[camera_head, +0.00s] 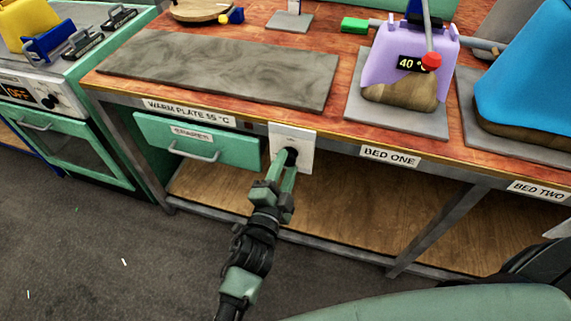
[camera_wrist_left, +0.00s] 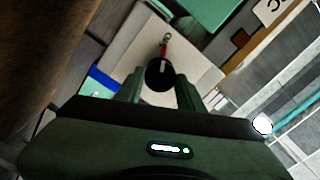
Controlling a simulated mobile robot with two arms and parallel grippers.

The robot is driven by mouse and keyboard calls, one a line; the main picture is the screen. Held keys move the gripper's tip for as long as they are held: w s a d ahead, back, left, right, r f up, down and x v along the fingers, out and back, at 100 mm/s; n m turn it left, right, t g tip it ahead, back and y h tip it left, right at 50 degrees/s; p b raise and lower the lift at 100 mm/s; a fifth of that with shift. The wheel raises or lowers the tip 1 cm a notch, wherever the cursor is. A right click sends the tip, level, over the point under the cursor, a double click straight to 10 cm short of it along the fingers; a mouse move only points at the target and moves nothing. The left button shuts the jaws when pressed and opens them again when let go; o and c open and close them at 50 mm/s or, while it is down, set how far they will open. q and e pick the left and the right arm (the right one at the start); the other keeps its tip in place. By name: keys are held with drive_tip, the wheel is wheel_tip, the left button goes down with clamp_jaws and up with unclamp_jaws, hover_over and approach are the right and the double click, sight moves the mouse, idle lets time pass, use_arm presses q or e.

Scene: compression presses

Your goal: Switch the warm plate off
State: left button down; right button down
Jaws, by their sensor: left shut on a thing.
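The warm plate (camera_head: 215,70) is a flat grey slab on the red-brown bench top, above a label reading "WARM PLATE 55 °C". A pale switch panel (camera_head: 306,148) is on the bench front below its right end and also shows in the left wrist view (camera_wrist_left: 198,72). It carries a black round knob (camera_wrist_left: 160,76) with a white line; a red mark shows just above the knob. My left gripper (camera_head: 289,165) is shut on the knob, with its fingers (camera_wrist_left: 160,90) on either side. The gripper partly hides the knob in the head view. My right gripper is not in view.
A green drawer (camera_head: 200,142) is left of the panel. A purple press cover (camera_head: 403,58) reading 40 stands on bed one, and a blue cover (camera_head: 530,75) is on bed two. An open wooden shelf (camera_head: 350,210) lies under the bench.

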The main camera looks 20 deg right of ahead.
use_arm(q)
drive_tip(key=shift+f, duration=0.1)
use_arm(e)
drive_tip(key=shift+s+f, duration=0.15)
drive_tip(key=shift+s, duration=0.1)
use_arm(q)
drive_tip(key=c, duration=0.9)
unclamp_jaws()
